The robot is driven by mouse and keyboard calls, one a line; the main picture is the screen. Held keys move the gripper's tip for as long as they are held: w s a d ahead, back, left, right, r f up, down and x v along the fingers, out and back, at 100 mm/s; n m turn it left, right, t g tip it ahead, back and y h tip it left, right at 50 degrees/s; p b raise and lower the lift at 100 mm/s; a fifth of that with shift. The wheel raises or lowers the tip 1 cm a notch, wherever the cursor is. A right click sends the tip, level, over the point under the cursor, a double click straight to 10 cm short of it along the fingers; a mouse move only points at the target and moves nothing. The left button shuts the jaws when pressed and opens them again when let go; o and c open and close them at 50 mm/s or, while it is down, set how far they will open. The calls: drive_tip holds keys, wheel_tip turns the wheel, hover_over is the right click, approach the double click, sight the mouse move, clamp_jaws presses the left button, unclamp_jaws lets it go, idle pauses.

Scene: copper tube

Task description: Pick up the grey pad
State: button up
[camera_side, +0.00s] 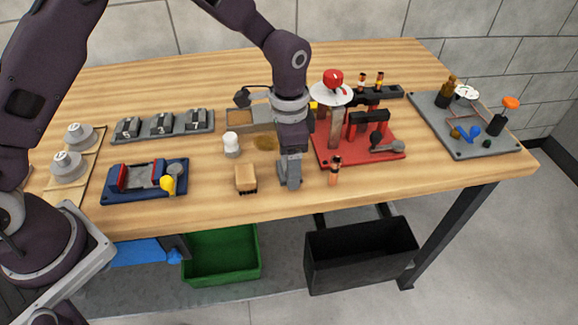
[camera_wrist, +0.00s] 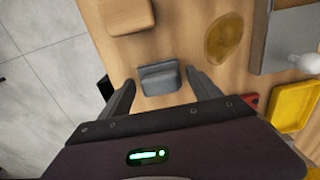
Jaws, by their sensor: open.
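The grey pad (camera_wrist: 159,77) lies on the wooden table in the wrist view, a small grey block with a raised ridge. My gripper (camera_wrist: 160,82) is open, with one dark finger to the left of the pad and one to the right. Bare wood shows between each finger and the pad. In the side view my gripper (camera_side: 289,182) points down near the table's front edge, and I cannot pick out the pad separately there. How far the fingertips are above the table is hard to tell.
A wooden brush (camera_side: 246,178) lies just left of my gripper, and a white jar (camera_side: 231,144) stands behind it. The red base (camera_side: 385,151) with its fixtures is close on the right, with a small orange-and-black item (camera_side: 335,172) in front. An amber patch (camera_wrist: 223,39) is nearby.

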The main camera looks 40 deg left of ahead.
drive_tip(key=c, duration=1.4)
drive_tip(key=shift+o, duration=0.2)
drive_tip(key=shift+r, duration=0.25)
wheel_tip(320, 180, up, 9)
drive_tip(key=shift+a+f, duration=0.1)
drive_tip(key=shift+a, duration=0.05)
drive_tip(key=s+a+n, duration=0.2)
drive_tip(key=a+n, duration=0.7)
drive_tip(key=a, duration=0.9)
drive_tip(key=shift+s+f, duration=0.15)
